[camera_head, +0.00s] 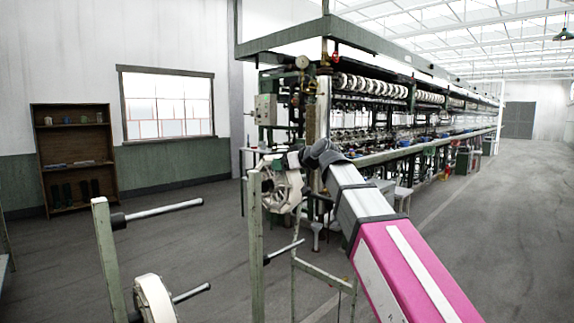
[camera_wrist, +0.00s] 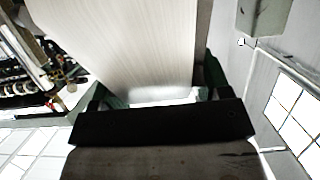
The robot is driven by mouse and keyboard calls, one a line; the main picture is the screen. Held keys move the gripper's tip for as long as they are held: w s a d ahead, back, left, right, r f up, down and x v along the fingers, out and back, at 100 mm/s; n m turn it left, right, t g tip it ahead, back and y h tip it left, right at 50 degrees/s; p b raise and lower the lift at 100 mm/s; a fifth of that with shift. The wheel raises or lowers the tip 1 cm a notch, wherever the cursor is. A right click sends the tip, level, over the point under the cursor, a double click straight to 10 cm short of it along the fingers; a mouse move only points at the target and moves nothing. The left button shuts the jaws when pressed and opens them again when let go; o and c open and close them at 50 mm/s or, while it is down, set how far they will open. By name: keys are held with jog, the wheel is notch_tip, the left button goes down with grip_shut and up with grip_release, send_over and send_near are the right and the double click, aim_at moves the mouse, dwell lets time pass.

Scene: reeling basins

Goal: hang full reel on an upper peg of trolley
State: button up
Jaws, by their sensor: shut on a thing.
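My gripper (camera_head: 296,160) is shut on the full reel (camera_head: 283,191), a pale reel with spokes, at the end of my outstretched arm. In the wrist view the reel's white wound face (camera_wrist: 125,40) fills the upper middle, ahead of my gripper (camera_wrist: 155,97). The trolley has grey-green posts (camera_head: 108,262). The held reel is close to the top of its right post (camera_head: 256,250); whether it is around a peg there cannot be told. A bare upper peg (camera_head: 165,212) sticks out from the left post.
Another white reel (camera_head: 153,299) is on the left post's lower peg (camera_head: 191,293). A lower peg (camera_head: 285,251) on the right post is bare. The long reeling machine (camera_head: 375,110) stands behind. A brown shelf (camera_head: 74,160) is against the wall. Floor at right is clear.

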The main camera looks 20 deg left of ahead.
jog(key=shift+s+a, duration=0.3)
jog(key=shift+s, duration=0.2)
jog(key=shift+f, duration=0.25)
dwell(0.7)
jog(key=o, duration=1.1)
jog(key=shift+c, duration=0.2)
jog(key=v, duration=1.3)
